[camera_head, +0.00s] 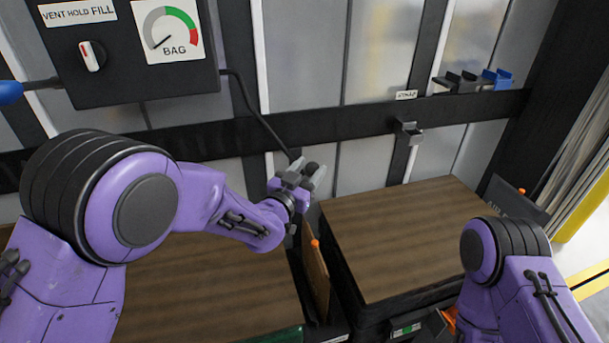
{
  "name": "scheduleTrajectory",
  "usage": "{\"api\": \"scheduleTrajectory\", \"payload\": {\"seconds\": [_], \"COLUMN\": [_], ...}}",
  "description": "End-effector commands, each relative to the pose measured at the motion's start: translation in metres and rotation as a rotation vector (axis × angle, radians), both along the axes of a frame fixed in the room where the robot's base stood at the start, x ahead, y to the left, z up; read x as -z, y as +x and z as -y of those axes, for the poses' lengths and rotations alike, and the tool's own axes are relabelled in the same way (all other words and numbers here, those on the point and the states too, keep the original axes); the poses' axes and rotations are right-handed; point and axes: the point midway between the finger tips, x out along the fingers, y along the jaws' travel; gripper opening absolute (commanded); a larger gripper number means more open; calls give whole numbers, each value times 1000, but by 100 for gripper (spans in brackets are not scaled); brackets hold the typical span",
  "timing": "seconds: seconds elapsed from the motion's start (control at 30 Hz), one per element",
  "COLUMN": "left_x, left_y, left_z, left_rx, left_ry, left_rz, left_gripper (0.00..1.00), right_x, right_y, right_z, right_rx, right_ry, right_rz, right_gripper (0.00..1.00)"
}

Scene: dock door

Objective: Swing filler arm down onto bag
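A dark rod with a blue end (10,92) sticks out left from the control box (140,75); it may be the filler arm, but I cannot be sure. A black hose (255,110) runs from the box's right side down behind my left gripper (307,175). The gripper's grey fingers look apart, and I see nothing between them. A flat brown bag (316,275) with an orange valve (315,243) stands in the gap between two wood-topped loads, below and beyond the gripper. Only my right arm shows at lower right; its gripper is out of view.
The box has a knob (92,56) and a BAG dial (167,31) with its needle in the grey part. The left load (205,285) and right load (400,230) flank the gap. A black rail (330,122) with a strap holder (409,130) crosses the back wall.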

Motion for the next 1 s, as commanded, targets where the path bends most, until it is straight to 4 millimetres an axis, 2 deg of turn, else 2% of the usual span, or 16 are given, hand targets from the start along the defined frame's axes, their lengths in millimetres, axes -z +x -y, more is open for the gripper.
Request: {"api": "scheduleTrajectory", "payload": {"seconds": [0.07,0.3,0.5,1.0], "left_x": [3,9,11,10], "left_y": [-8,-59,-86,-89], "left_z": [-6,-33,-45,-46], "left_rx": [-3,-5,0,0], "left_ry": [1,3,1,1], "left_rz": [0,-2,-3,-3], "left_gripper": [48,48,48,48], "right_x": [5,22,28,27], "right_y": [0,0,0,0], "right_z": [0,0,0,0], "right_rx": [0,0,0,0], "right_ry": [0,0,0,0], "right_rz": [0,0,0,0], "right_gripper": [43,43,43,43]}}
